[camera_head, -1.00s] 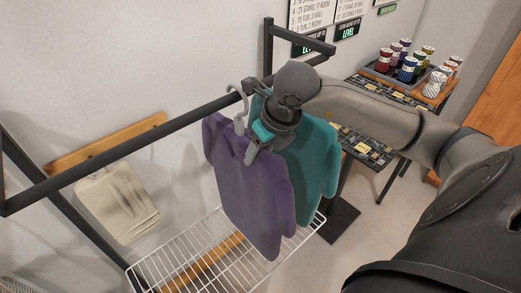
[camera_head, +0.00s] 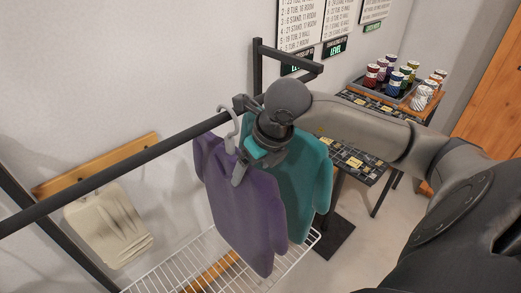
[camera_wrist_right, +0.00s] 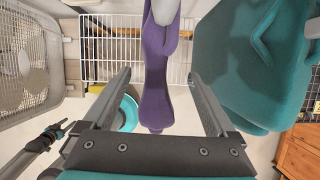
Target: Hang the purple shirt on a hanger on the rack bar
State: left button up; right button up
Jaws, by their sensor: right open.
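The purple shirt (camera_head: 243,205) hangs below the rack bar (camera_head: 130,160) on a light grey hanger (camera_head: 229,125), whose hook is at the bar. In the right wrist view the purple shirt (camera_wrist_right: 155,85) is seen nearly edge-on, between my fingers but apart from both. My right gripper (camera_head: 243,168) is at the shirt's shoulder, just below the bar; its open fingers show in the right wrist view (camera_wrist_right: 159,75). The hook's contact with the bar is partly hard to make out. My left gripper does not show clearly in either view.
A teal shirt (camera_head: 308,185) hangs close on the right, partly behind my right gripper. A cream garment (camera_head: 108,225) hangs by a wooden wall board (camera_head: 95,168). A white wire shelf (camera_head: 175,270) lies below. A table with spools (camera_head: 398,82) stands at the back right.

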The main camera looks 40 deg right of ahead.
jog(key=v, duration=1.4)
jog(key=shift+r, duration=0.2)
jog(key=shift+s, duration=0.2)
